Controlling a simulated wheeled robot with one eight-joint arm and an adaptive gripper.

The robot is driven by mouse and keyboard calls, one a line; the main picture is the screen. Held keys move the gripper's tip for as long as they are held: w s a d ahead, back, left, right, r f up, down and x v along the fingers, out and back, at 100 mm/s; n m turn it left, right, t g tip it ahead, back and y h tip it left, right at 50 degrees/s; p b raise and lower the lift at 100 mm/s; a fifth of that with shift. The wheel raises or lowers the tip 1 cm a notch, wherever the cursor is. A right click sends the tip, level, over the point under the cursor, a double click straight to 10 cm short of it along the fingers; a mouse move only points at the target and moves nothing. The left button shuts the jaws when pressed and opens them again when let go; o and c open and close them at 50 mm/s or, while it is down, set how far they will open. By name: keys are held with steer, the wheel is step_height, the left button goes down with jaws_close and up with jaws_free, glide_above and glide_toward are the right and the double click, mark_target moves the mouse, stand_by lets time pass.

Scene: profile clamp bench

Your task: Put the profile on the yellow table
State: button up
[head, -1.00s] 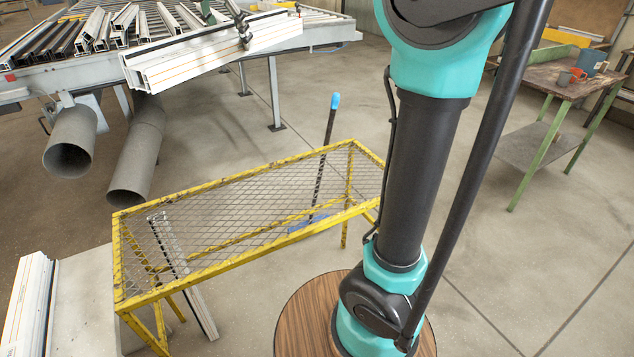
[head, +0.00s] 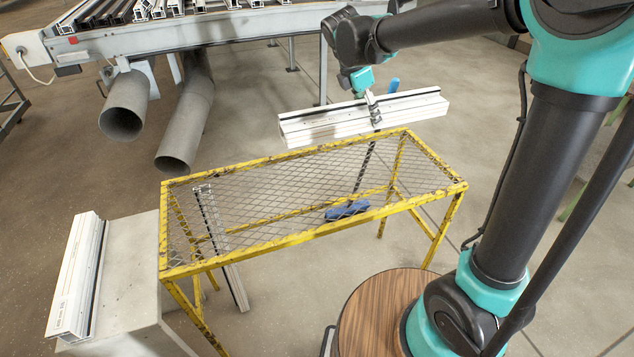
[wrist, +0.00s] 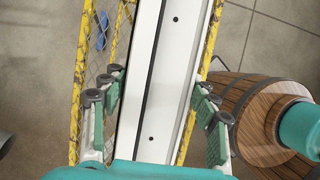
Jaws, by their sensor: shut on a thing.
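A long white profile (head: 350,121) with a dark groove along its top is held in my gripper (head: 371,106). In the head view it appears at the far edge of the yellow table (head: 300,238), seemingly above the mesh level. In the wrist view the profile (wrist: 160,80) runs lengthwise between my gripper's fingers (wrist: 158,103), which close on both its sides. Parts of the yellow table frame (wrist: 84,60) show on both sides of the profile there. The gap between profile and table is hard to judge. The table's mesh top is bare.
Another white profile (head: 78,275) lies on a grey block (head: 130,270) left of the table. A broom with a blue head (head: 347,210) stands under or behind the mesh. A roller conveyor (head: 190,35) with more profiles and grey pipes (head: 125,105) are at the back.

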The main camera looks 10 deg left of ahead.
step_height(320, 180, down, 20)
steer(key=shift+s+f, duration=0.1)
steer(key=shift+f, duration=0.1)
stand_by(0.4)
steer(key=o, duration=1.7)
steer(key=shift+f, duration=0.1)
steer(key=shift+o, duration=0.2)
steer(key=v, duration=1.2)
steer(key=s+d+f+m+y, duration=0.1)
steer(key=s+d+f+m, duration=0.1)
steer(key=s+d+m, duration=0.3)
steer(key=s+d+f+m+t+y, duration=0.1)
steer(key=s+d+f+m, duration=0.1)
steer(key=s+d+m, duration=0.4)
steer(key=s+d+f+m+y, duration=0.1)
steer(key=s+d+f+m, duration=0.2)
steer(key=d+m, duration=1)
steer(key=s+d, duration=0.2)
steer(key=d, duration=0.1)
steer(key=shift+s+m+t+y, duration=0.3)
steer(key=shift+m+t, duration=0.1)
